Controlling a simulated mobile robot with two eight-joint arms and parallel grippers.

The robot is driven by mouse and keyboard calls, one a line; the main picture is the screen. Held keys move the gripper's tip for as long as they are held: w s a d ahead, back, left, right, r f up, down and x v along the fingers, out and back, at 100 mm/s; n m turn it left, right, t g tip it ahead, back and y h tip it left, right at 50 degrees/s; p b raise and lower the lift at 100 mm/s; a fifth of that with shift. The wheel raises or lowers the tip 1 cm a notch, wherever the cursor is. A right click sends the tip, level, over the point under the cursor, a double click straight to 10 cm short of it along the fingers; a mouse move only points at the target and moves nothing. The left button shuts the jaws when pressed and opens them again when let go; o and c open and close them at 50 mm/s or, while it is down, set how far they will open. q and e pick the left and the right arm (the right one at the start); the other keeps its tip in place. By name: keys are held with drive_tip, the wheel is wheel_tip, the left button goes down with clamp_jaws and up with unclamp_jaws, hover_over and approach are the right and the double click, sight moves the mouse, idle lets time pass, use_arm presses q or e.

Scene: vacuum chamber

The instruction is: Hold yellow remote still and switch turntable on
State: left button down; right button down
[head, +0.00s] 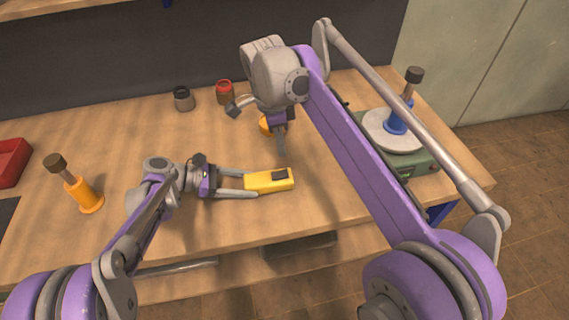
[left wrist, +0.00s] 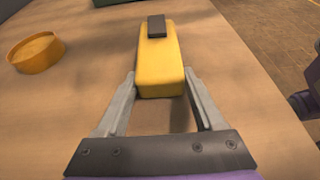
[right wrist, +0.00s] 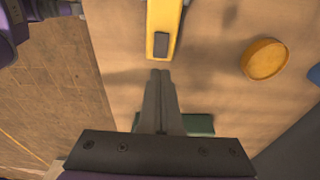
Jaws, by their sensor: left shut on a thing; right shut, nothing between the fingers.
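The yellow remote (head: 262,181) lies on the wooden table with a dark switch (head: 281,174) on its top near its right end. My left gripper (head: 246,183) is shut on the remote's left end; the left wrist view shows a finger on each side of the remote (left wrist: 160,70). My right gripper (head: 282,153) is shut and empty, pointing down a little beyond the remote's right end. In the right wrist view its closed fingertips (right wrist: 160,74) lie just apart from the switch (right wrist: 161,44). The green turntable (head: 424,160) stands at the right, its grey disc (head: 390,130) partly behind my right arm.
A blue holder (head: 398,117) with a dark-topped handle stands on the disc. An orange holder (head: 88,197) stands at the left. A dark jar (head: 183,99) and a red jar (head: 225,92) are at the back. A yellow round piece (right wrist: 265,59) lies near the right gripper. A red bin (head: 10,160) is at far left.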

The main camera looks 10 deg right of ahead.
sight(286, 172)
drive_tip(key=f, duration=0.5)
drive_tip(key=d+f, duration=0.1)
drive_tip(key=f, duration=0.1)
drive_tip(key=shift+f, duration=0.15)
